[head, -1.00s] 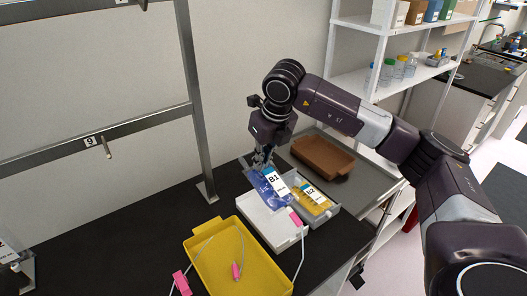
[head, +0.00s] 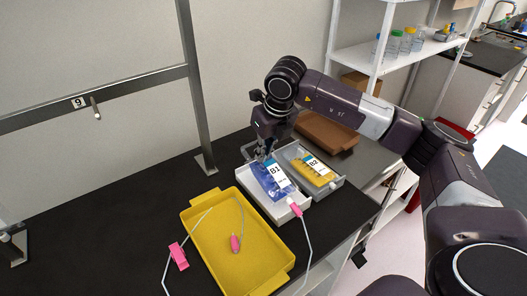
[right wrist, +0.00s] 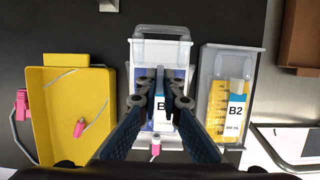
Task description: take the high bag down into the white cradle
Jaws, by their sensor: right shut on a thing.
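The blue bag labelled B1 (head: 268,184) is down in the white cradle (head: 283,218), label up. My right gripper (head: 263,156) is shut on the bag's far end. In the right wrist view the shut fingers (right wrist: 160,78) cover the middle of the bag and part of its label. Whether the bag rests fully on the cradle's floor cannot be told. A pink clamp (head: 295,210) is at the cradle's near end, with a tube running down from it. My left gripper is not in view.
A grey tray (head: 331,187) with a yellow bag labelled B2 (head: 312,168) stands right of the cradle. A yellow tray (head: 225,200) with a tube and pink clamps is left. A brown tray (head: 330,128) lies behind. A metal frame with hook 9 (head: 96,108) stands left.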

